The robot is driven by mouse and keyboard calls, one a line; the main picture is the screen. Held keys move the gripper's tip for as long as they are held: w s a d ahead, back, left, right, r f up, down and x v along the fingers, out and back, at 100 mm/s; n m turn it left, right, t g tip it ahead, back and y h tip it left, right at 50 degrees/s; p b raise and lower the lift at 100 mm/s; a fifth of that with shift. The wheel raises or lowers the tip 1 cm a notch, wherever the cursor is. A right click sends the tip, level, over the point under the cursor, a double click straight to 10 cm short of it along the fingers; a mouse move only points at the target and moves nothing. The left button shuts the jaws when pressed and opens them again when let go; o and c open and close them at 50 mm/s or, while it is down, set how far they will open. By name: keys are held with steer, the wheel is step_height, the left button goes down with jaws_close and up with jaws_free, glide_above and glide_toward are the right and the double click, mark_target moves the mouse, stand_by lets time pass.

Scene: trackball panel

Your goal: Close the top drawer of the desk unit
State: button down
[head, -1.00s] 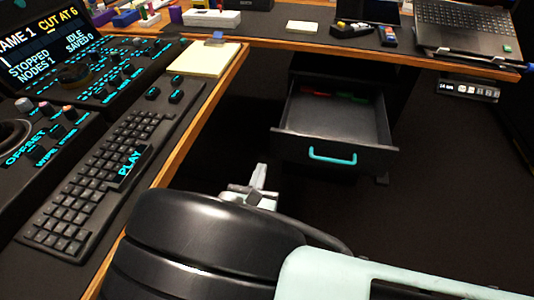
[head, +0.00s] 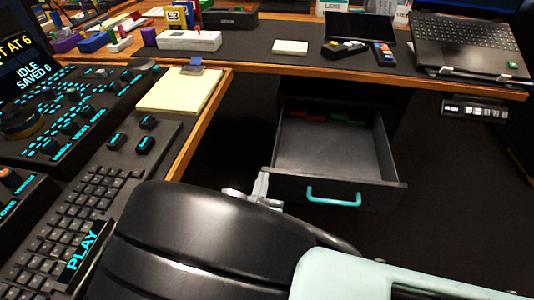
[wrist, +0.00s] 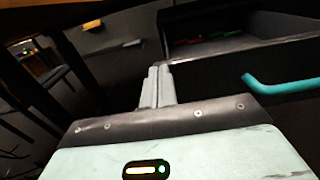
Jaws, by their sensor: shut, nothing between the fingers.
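The top drawer (head: 330,150) of the desk unit is dark and stands pulled out below the desk top, with red and green items at its back. Its front carries a teal bar handle (head: 333,197). The drawer front (wrist: 215,95) and the handle (wrist: 285,85) also show in the wrist view. My gripper (head: 262,185) is shut and empty at the left end of the drawer front, left of the handle. In the wrist view its closed fingers (wrist: 157,85) overlap the drawer's left front corner; I cannot tell whether they touch it.
The wooden desk edge (head: 400,82) runs above the drawer. A laptop (head: 468,45) stands on the desk at right. The console with a keyboard (head: 95,215) and a yellow notepad (head: 180,90) lies at left. Dark floor (head: 460,180) is free right of the drawer.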

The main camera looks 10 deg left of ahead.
steer(key=w+b, duration=0.1)
steer(key=w, duration=1.9)
steer(key=w+d+b, duration=0.1)
steer(key=w, duration=1)
steer(key=shift+w+f+b, duration=0.1)
steer(key=shift+b, duration=0.25)
steer(key=shift+w+d+r, duration=0.1)
steer(key=shift+w+r, duration=0.1)
steer(key=shift+r, duration=0.05)
steer(key=shift+r, duration=0.1)
